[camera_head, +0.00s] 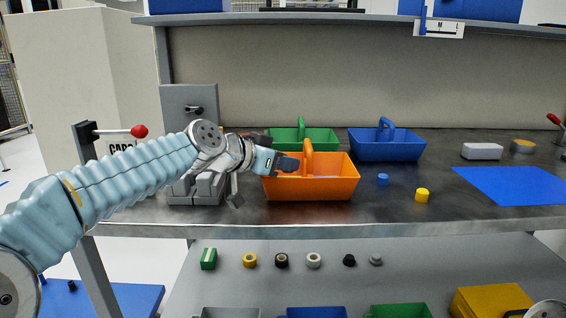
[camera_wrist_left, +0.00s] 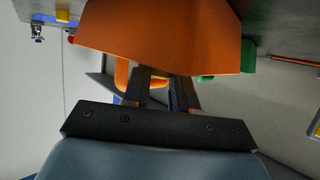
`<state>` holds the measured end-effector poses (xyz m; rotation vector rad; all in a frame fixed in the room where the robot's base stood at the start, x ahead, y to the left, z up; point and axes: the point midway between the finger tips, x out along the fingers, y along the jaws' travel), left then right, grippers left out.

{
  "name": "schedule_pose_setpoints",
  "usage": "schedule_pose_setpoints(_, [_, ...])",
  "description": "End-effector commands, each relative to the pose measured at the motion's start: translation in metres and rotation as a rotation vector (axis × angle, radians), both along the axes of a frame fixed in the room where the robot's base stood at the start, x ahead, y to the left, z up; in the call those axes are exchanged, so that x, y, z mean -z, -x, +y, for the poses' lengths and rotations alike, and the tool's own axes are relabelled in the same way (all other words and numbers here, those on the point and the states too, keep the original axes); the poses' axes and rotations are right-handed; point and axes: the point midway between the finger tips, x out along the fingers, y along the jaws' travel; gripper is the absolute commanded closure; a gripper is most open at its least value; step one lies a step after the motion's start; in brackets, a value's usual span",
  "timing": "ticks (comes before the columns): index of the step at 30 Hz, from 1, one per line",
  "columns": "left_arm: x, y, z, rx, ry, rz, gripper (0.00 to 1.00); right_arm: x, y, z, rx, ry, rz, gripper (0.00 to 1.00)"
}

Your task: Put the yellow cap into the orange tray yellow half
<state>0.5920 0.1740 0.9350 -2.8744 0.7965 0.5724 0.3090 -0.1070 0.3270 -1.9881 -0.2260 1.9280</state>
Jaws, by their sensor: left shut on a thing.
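The yellow cap (camera_head: 422,195) stands on the grey bench, to the right of the orange tray and apart from it. The orange tray (camera_head: 325,187) sits near the front of the bench with its arched handle up. It fills the top of the left wrist view (camera_wrist_left: 160,28), seen upside down. My left gripper (camera_head: 290,163) is at the tray's left end, shut on its rim. The fingertips overlap the tray wall in the left wrist view (camera_wrist_left: 162,78). The tray's inside, including any yellow half, is mostly hidden.
A blue cap (camera_head: 383,179) stands between the tray and the yellow cap. A green tray (camera_head: 325,138) and a blue tray (camera_head: 388,148) stand behind. A blue mat (camera_head: 512,184) lies at right. A grey fixture (camera_head: 188,108) stands at left. The bench front beside the yellow cap is clear.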

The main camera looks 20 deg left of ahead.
Motion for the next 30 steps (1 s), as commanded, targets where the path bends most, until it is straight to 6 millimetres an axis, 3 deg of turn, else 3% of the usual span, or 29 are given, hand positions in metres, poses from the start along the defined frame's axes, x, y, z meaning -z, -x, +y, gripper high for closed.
schedule_pose_setpoints(5, [0.002, 0.0, 0.0, 0.0, 0.0, 0.0, 1.0, 0.002, 0.0, 0.0, 0.001, 0.001, 0.001, 0.57])
schedule_pose_setpoints(6, [0.002, 0.0, 0.0, 0.0, 0.0, 0.0, 0.67, 0.002, 0.0, 0.0, 0.001, 0.001, 0.001, 0.57])
schedule_pose_setpoints(10, [0.002, 0.0, 0.0, 0.0, 0.0, 0.0, 0.49, 0.002, 0.0, 0.0, 0.001, 0.0, 0.0, 0.57])
schedule_pose_setpoints(19, [0.0, 0.0, 0.0, -0.001, 0.0, 0.0, 0.49, 0.0, 0.0, 0.0, 0.0, 0.0, 0.0, 0.57])
schedule_pose_setpoints(25, [-0.018, 0.001, 0.002, -0.003, 0.0, -0.001, 0.49, -0.02, 0.0, 0.001, -0.002, -0.001, 0.0, 0.57])
schedule_pose_setpoints(27, [-0.017, 0.017, 0.012, -0.005, -0.001, -0.005, 0.49, -0.005, 0.0, 0.0, -0.002, -0.001, -0.001, 0.57])
schedule_pose_setpoints(30, [-0.027, 0.038, 0.024, -0.005, 0.0, -0.006, 0.49, 0.001, 0.0, 0.0, 0.0, 0.0, 0.001, 0.57])
